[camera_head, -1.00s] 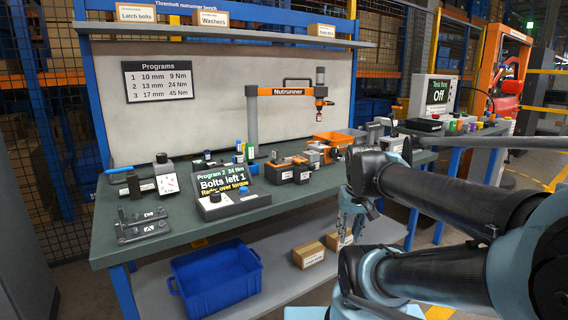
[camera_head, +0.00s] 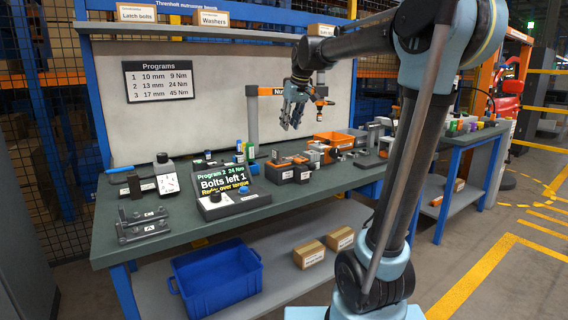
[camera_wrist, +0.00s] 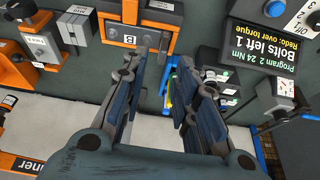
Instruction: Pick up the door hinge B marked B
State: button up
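My gripper (camera_head: 291,120) is open and empty, raised above the middle of the bench. In the wrist view its two fingers (camera_wrist: 162,72) are apart with nothing between them. The nearer tag seems to read A; the farther is too small to read surely. I cannot tell surely which thing is hinge B.
The display console (camera_head: 228,196) reads "Bolts left 1". Dark and orange blocks (camera_head: 287,174) and an orange bin (camera_head: 334,138) stand to its right. The nutrunner post (camera_head: 252,120) rises behind. A blue crate (camera_head: 218,280) and cartons (camera_head: 309,254) are on the lower shelf.

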jog(key=w+a+r, duration=0.1)
jog(key=w+a, duration=0.1)
send_near(276, 153)
jog(key=w+f, duration=0.2)
jog(key=w+a+f, duration=0.1)
jog(key=w+f, duration=0.1)
jog(key=shift+a+f, duration=0.1)
jog(key=shift+f, duration=0.2)
jog(key=shift+s+x, duration=0.2)
jog(key=shift+x, duration=1.15)
jog(key=shift+s+x, duration=0.25)
jog(key=shift+x, duration=1.05)
jog(key=shift+f, duration=0.15)
grip_shut()
